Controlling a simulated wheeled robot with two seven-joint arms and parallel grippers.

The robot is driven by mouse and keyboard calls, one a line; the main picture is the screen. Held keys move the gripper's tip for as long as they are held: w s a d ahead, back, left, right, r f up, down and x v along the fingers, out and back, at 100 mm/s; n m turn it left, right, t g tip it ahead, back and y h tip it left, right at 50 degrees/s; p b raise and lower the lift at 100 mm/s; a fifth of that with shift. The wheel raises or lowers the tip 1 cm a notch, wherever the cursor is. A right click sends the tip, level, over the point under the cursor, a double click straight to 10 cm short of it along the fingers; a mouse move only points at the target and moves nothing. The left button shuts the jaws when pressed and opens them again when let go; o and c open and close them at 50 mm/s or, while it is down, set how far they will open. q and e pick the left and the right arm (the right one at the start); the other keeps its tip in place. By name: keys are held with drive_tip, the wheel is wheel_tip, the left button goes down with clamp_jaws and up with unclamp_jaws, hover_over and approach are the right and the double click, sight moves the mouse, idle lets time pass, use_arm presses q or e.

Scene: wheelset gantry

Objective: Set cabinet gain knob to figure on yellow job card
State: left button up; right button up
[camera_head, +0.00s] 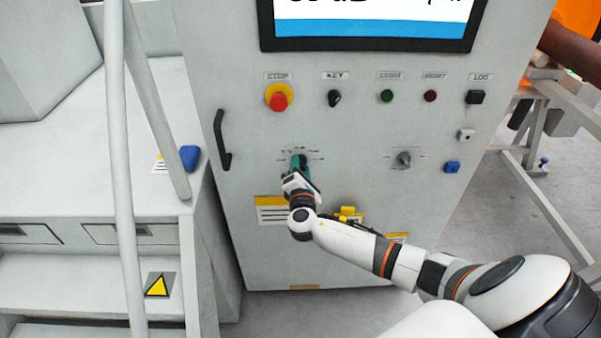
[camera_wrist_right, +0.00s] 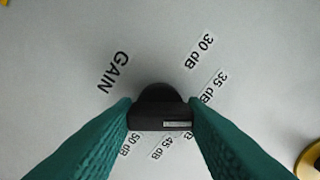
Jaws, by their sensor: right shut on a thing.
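My right gripper (camera_head: 301,168) is at the cabinet front (camera_head: 350,118), its teal fingers shut on the black gain knob (camera_wrist_right: 158,106). In the right wrist view the knob has a white mark at its lower right, close to a partly hidden label; I cannot tell exactly which figure it points at. The GAIN label (camera_wrist_right: 114,72) and dB figures 30 (camera_wrist_right: 198,51), 35 (camera_wrist_right: 215,87), 45 (camera_wrist_right: 163,148) and 50 (camera_wrist_right: 128,144) surround it. A yellow-topped card (camera_head: 271,210) is below the gripper, partly behind my arm; its text is unreadable. My left gripper is not in view.
A red stop button (camera_head: 278,97), key switch (camera_head: 334,98), green (camera_head: 386,96) and dark red (camera_head: 430,96) buttons sit above. Another grey knob (camera_head: 403,159) is to the right. A black handle (camera_head: 222,140) sticks out at left. The screen (camera_head: 370,25) is cut off above.

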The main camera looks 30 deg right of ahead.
drive_tip(key=m+b, duration=0.7)
drive_tip(key=m, duration=0.1)
drive_tip(key=m+b, duration=0.4)
drive_tip(key=shift+f+m+b, duration=0.25)
drive_tip(key=shift+m+b, duration=0.05)
drive_tip(key=shift+b, duration=0.05)
drive_tip(key=shift+r+m+b, duration=0.15)
drive_tip(key=shift+m+b, duration=0.7)
drive_tip(key=shift+m, duration=0.75)
drive_tip(key=o, duration=1)
